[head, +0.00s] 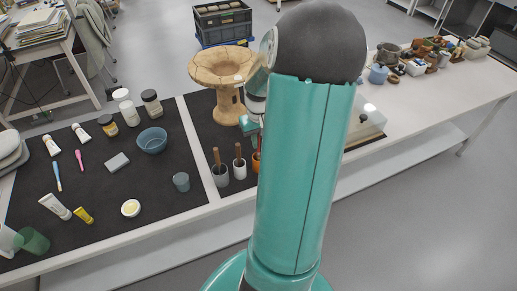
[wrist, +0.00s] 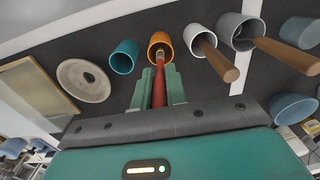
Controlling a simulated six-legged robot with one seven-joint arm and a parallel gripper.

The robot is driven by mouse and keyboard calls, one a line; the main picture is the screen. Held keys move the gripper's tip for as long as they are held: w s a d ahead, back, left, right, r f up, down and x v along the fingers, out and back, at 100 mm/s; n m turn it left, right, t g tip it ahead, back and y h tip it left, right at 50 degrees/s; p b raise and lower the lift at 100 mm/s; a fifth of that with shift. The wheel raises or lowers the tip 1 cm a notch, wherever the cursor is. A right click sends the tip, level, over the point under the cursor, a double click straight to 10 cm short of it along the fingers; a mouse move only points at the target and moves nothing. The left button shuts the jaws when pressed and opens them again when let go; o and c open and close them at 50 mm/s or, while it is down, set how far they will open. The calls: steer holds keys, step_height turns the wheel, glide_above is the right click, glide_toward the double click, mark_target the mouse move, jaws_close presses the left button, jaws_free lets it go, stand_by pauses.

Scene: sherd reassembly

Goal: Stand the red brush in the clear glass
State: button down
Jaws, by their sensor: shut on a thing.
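The red brush (wrist: 158,88) is between the fingers of my gripper (wrist: 154,82) in the wrist view. My gripper is shut on its red part. The brush's far end overlaps the mouth of the orange cup (wrist: 152,41); I cannot tell whether it is inside or above it. In the head view my arm hides most of the gripper and the brush; a little of the orange cup (head: 256,163) shows. A pale, see-through vessel (head: 9,241), which looks like the clear glass, stands at the left edge, cut off by the frame, beside a green cup (head: 35,241).
A white cup (head: 239,171) and a grey cup (head: 221,176) with wooden handles stand beside the orange cup. A blue-grey cup (head: 181,182) and blue bowl (head: 152,141) are farther left. A teal cup (wrist: 123,57) is on the other side. A wooden stand (head: 222,75) rises behind.

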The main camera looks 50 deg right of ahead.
mark_target(258, 149)
steer(key=shift+a+f, duration=0.1)
steer(key=shift+f, duration=1.85)
steer(key=shift+f, duration=0.15)
steer(key=c, duration=1.4)
jaws_free()
